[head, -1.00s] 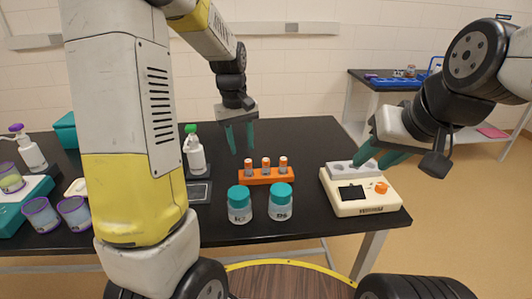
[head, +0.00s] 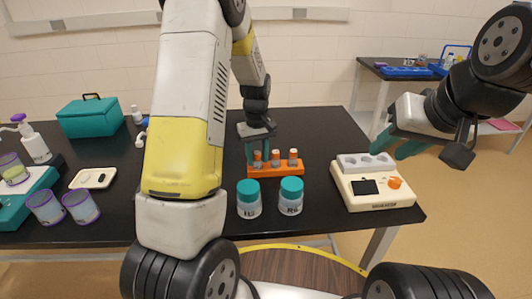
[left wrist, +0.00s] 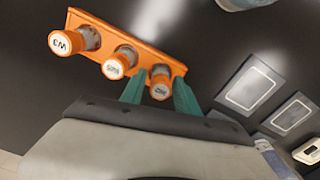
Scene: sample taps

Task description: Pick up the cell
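An orange rack (head: 283,170) on the black table holds three small vials with orange caps. No thing here is plainly marked as the cell. My left gripper (head: 262,150) points down at the rack's left end in the head view, its teal fingers on either side of the left vial (head: 258,159). In the left wrist view the open fingers (left wrist: 158,93) flank the rightmost capped vial (left wrist: 160,83), with gaps beside the cap. My right gripper (head: 398,146) is open and empty, above and right of the cream instrument (head: 372,190).
Two teal-lidded jars (head: 249,200) (head: 291,197) stand just in front of the rack. The instrument has a grey block with wells and an orange knob. Purple-rimmed cups (head: 46,207), a white tray (head: 92,178) and a teal case (head: 93,117) are at left.

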